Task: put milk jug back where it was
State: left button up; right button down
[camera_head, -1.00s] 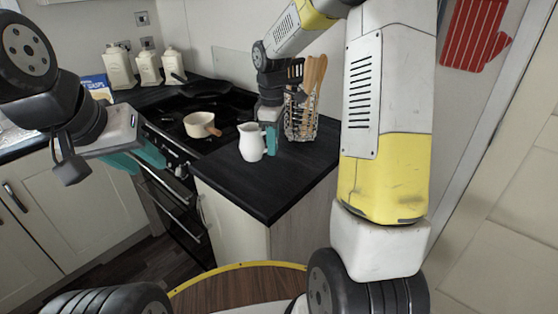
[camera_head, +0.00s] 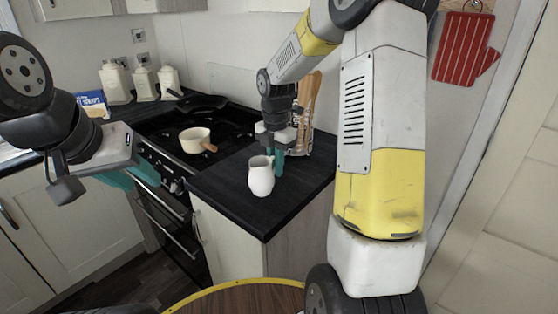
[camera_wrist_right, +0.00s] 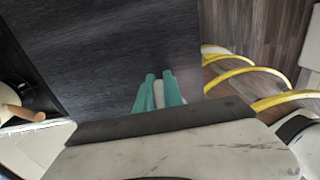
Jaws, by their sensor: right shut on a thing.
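The white milk jug (camera_head: 261,178) is upright over the dark worktop (camera_head: 225,188), near its front part. I cannot tell whether its base touches the worktop. My right gripper (camera_head: 278,166) reaches down behind and right of the jug and is shut on it. In the right wrist view, a white sliver of the jug (camera_wrist_right: 158,95) shows between the teal fingers (camera_wrist_right: 159,90); the rest of the jug is hidden there. My left gripper (camera_head: 132,176) hangs in front of the oven, away from the jug; its finger opening is unclear.
A utensil rack (camera_head: 299,135) with wooden tools stands just behind my right gripper. A cream pan (camera_head: 195,141) sits on the black hob, left of the jug. White canisters (camera_head: 142,82) stand at the back left. The worktop left of and in front of the jug is clear.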

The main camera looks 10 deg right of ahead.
jog(key=w+d, duration=0.6)
jog(key=shift+d+f, duration=0.3)
jog(key=shift+f, duration=1.85)
jog(key=shift+f, duration=0.1)
jog(key=c, duration=1.5)
grip_release()
